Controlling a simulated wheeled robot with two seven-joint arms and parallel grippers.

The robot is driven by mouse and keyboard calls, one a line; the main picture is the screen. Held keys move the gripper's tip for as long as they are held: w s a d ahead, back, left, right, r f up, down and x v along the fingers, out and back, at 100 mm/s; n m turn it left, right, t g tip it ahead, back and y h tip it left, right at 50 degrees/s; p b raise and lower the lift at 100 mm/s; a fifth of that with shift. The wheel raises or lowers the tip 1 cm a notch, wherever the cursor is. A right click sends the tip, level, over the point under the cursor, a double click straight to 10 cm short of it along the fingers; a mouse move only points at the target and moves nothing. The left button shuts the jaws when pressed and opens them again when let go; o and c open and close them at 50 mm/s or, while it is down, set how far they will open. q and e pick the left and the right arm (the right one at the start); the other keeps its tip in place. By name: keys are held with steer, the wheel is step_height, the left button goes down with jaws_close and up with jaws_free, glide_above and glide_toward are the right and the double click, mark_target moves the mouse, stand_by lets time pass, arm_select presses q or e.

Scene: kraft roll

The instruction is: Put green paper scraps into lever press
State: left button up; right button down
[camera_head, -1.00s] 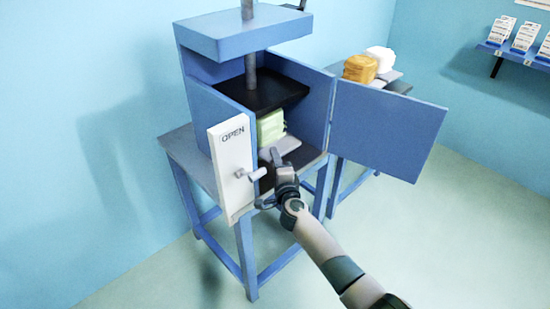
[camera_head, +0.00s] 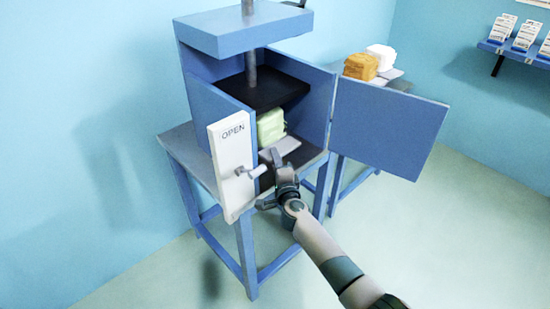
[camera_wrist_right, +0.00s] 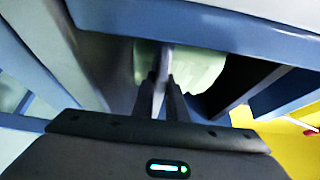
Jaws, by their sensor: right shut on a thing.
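The lever press (camera_head: 246,42) is a blue box on a blue-legged stand, with its front door (camera_head: 390,129) swung open to the right. A pale green block of paper scraps (camera_head: 271,126) sits inside the chamber, under the raised dark press plate (camera_head: 262,92). A light grey tray (camera_head: 284,146) lies under the green scraps. My right gripper (camera_head: 277,158) is at the chamber's front opening, shut on the tray's near end. In the right wrist view the fingers (camera_wrist_right: 163,85) point at the green scraps (camera_wrist_right: 205,68). My left gripper is not in view.
A white panel marked OPEN (camera_head: 232,165) with a lever handle (camera_head: 249,171) stands close left of my right gripper. Behind the open door, orange scraps (camera_head: 361,66) and white scraps (camera_head: 381,56) sit on another table. A wall shelf (camera_head: 515,53) is at the far right.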

steer(key=c, duration=1.7)
jaws_free()
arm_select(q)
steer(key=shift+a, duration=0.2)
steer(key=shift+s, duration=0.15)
